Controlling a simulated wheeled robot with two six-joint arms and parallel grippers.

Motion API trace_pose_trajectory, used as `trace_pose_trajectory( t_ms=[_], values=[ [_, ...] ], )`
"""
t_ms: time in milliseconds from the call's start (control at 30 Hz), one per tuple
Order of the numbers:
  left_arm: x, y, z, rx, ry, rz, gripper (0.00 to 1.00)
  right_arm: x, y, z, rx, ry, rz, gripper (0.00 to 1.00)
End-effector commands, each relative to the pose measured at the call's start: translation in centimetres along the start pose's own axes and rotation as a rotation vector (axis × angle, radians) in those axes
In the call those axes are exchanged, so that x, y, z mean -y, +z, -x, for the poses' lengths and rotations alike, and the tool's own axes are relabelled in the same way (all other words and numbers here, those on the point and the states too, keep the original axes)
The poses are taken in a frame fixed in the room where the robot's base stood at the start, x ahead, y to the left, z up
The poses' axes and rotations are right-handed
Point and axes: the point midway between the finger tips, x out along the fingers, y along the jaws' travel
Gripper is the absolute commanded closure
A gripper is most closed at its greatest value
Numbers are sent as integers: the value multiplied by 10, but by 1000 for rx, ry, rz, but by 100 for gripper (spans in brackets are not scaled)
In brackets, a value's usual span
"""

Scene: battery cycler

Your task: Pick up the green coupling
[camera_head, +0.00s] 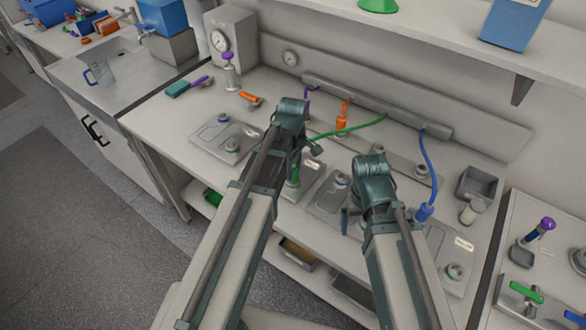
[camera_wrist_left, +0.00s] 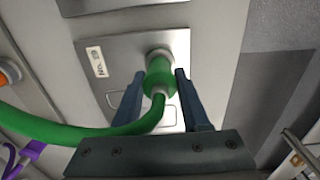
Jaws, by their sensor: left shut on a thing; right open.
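The green coupling (camera_wrist_left: 158,76) is at the end of a green hose (camera_wrist_left: 60,132). In the left wrist view it stands between the two fingers of my left gripper (camera_wrist_left: 160,90), which is shut on it. Its far end meets a pale round fitting (camera_wrist_left: 158,54) on a metal plate; I cannot tell if they are joined. In the head view the coupling (camera_head: 294,174) shows below my left gripper (camera_head: 299,150), partly hidden by it. My right gripper (camera_head: 352,212) is open and empty above the bench, to the right.
An orange coupling (camera_head: 342,122) and a blue coupling (camera_head: 424,211) on hoses stand nearby. A grey rail (camera_head: 380,107) runs along the bench back. The bench has several metal plates.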

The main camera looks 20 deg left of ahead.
Motion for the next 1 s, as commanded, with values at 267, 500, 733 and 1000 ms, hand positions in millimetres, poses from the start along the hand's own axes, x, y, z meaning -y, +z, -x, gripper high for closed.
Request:
trace_pose_trajectory(
  t_ms=[267, 500, 733, 1000],
  values=[
    [0, 0, 37, 0, 0, 0, 100, -4, 2, 37, 0, 0, 1, 0],
    [0, 0, 76, 0, 0, 0, 100, -7, 4, 75, 0, 0, 0, 0],
    [0, 0, 96, 0, 0, 0, 100, -9, 6, 95, 0, -1, -5, 0],
    [0, 0, 95, 0, 0, 0, 100, -9, 6, 94, 0, -2, -6, 0]
  ],
)
